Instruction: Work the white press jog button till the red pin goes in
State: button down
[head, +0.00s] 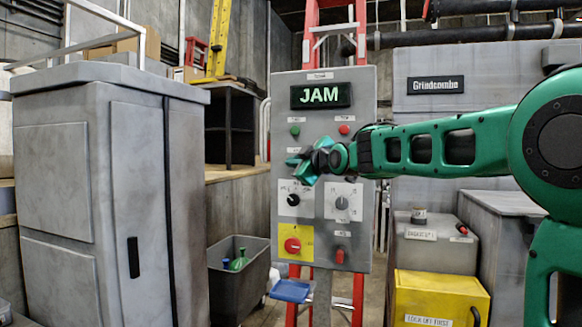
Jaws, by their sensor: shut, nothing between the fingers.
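A grey control panel (362,95) stands upright in the middle, with a lit green "JAM" display (320,95) at its top. My gripper (294,164) is shut and empty, in front of the panel's left middle, below a green button (295,131). I cannot tell whether it touches the panel. No white button is plainly visible; the gripper and wrist cover part of the panel. A short red piece (339,257) sits low right on the panel. Another red pin-like piece (462,229) is on the grey box (440,254) at right. I cannot tell which is the red pin.
The panel also carries a red button (344,130), a black knob (292,199), a grey selector (342,203) and a red mushroom button (292,245) on yellow. A grey cabinet (60,160) stands left, a bin (220,290) beside it, a yellow box (440,290) lower right.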

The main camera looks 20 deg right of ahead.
jog(key=shift+d, duration=0.1)
jog(key=shift+w+d, duration=0.2)
jog(key=shift+w+d, duration=0.35)
jog(key=shift+w, duration=0.05)
dwell(2.5)
jog(key=shift+a, duration=0.1)
dwell(0.4)
jog(key=shift+s+a, duration=0.55)
jog(key=shift+s, duration=0.2)
jog(key=s+a, duration=0.1)
jog(key=s, duration=0.1)
jog(key=s+a, duration=0.2)
dwell(0.4)
jog(key=shift+d, duration=0.1)
